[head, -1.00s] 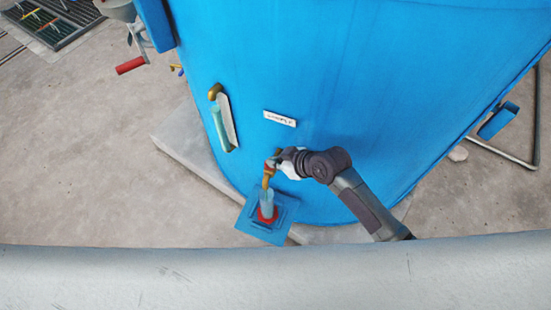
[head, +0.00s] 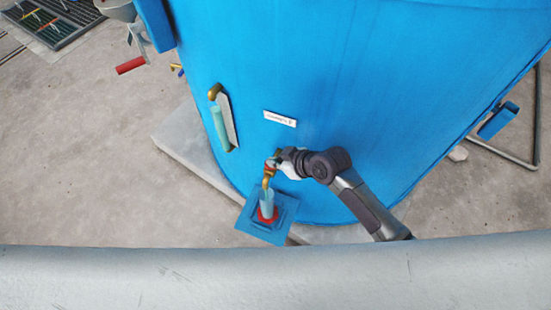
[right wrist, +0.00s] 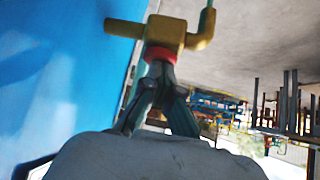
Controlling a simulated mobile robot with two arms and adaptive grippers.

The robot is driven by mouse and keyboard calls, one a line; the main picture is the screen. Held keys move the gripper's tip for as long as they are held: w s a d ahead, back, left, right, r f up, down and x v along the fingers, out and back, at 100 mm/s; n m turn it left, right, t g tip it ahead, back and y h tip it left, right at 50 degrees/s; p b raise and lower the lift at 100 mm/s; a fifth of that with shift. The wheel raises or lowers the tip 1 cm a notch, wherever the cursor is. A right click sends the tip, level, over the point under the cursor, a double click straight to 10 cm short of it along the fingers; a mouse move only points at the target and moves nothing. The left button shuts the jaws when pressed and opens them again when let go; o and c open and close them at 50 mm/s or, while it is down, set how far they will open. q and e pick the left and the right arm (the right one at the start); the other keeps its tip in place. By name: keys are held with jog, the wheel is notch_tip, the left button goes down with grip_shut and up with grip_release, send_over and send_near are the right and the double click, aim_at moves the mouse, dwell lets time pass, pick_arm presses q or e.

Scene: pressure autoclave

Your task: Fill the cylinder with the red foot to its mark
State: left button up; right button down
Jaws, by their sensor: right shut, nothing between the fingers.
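The clear, bluish cylinder (head: 267,201) stands upright on its red foot (head: 268,216) on a small blue shelf (head: 262,231) at the tank's base. A brass tap (head: 266,180) is above its mouth. In the right wrist view the tap (right wrist: 163,32) has a red ring (right wrist: 160,55), and a thin teal strip (right wrist: 207,18) runs from its spout. My right gripper (head: 276,163) is at the tap, shut and empty. In the wrist view its fingers (right wrist: 160,75) are close to the red ring. The cylinder's mark and liquid level are too small to read. My left gripper is out of view.
The large blue tank (head: 330,90) fills the middle, with a white label (head: 280,118) and a green sight tube (head: 219,126) on its wall. A red-handled crank (head: 130,65) is at the upper left. Open concrete floor (head: 80,160) lies to the left.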

jog(key=shift+s+d+f, duration=0.15)
jog(key=shift+s+f, duration=0.3)
jog(key=shift+f, duration=0.35)
jog(key=r+p, duration=0.1)
jog(key=r, duration=0.1)
jog(key=r+p, duration=0.2)
jog(key=w+r+p, duration=0.1)
jog(key=r+p, duration=0.1)
pick_arm(q)
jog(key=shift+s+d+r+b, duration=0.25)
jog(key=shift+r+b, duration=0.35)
jog(key=shift+b, duration=0.05)
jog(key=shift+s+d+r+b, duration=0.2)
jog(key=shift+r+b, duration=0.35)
jog(key=shift+b, duration=0.05)
pick_arm(e)
jog(key=v, duration=0.9)
jog(key=shift+s+d+r, duration=0.15)
jog(key=shift+s+r, duration=0.1)
jog(key=shift+w, duration=0.1)
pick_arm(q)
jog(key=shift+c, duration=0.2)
